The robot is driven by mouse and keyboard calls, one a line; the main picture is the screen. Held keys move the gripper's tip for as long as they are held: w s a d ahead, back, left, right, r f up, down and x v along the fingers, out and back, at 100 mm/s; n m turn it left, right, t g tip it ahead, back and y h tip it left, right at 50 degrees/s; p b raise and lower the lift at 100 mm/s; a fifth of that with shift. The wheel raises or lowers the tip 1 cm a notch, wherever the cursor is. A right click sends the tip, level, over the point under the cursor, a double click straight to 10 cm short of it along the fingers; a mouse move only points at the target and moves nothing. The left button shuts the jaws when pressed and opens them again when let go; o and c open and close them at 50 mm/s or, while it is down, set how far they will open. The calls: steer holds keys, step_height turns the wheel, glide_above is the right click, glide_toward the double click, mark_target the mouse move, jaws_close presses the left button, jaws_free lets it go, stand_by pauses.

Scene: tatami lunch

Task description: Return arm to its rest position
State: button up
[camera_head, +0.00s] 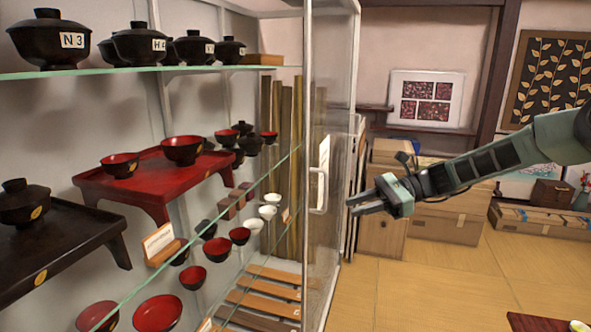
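My arm reaches in from the right edge, stretched to the left across the room. My gripper (354,206) is at its end, in front of the glass cabinet door (338,120) and close to its handle in the picture. I cannot tell whether it touches the door. The fingers point left and hold nothing that I can see. They are small and seen at an angle, so their gap is unclear.
The display cabinet on the left holds dark lidded bowls (145,45), a red tray table (150,182) and several red bowls. Wooden chests (445,222) stand behind my arm. A red table corner (537,322) shows at lower right. The tatami floor (450,285) between is clear.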

steer(key=s+a+f+n+g+h, duration=0.1)
steer(key=s+a+n+h, duration=0.35)
steer(key=s, duration=0.55)
steer(key=s+a+f+n+g+h, duration=0.15)
steer(key=s+a+n+h, duration=0.35)
steer(key=s, duration=0.5)
steer(key=s+d+n+t+h, duration=0.2)
steer(key=s+n, duration=0.4)
steer(key=s, duration=0.3)
steer(key=s+d+n+t+h, duration=0.2)
steer(key=s+d+n+h, duration=0.1)
steer(key=s+n, duration=0.4)
steer(key=s+d, duration=0.1)
steer(key=s, duration=0.1)
steer(key=shift+s+d, duration=0.35)
steer(key=shift+d, duration=0.05)
steer(key=shift+o, duration=0.3)
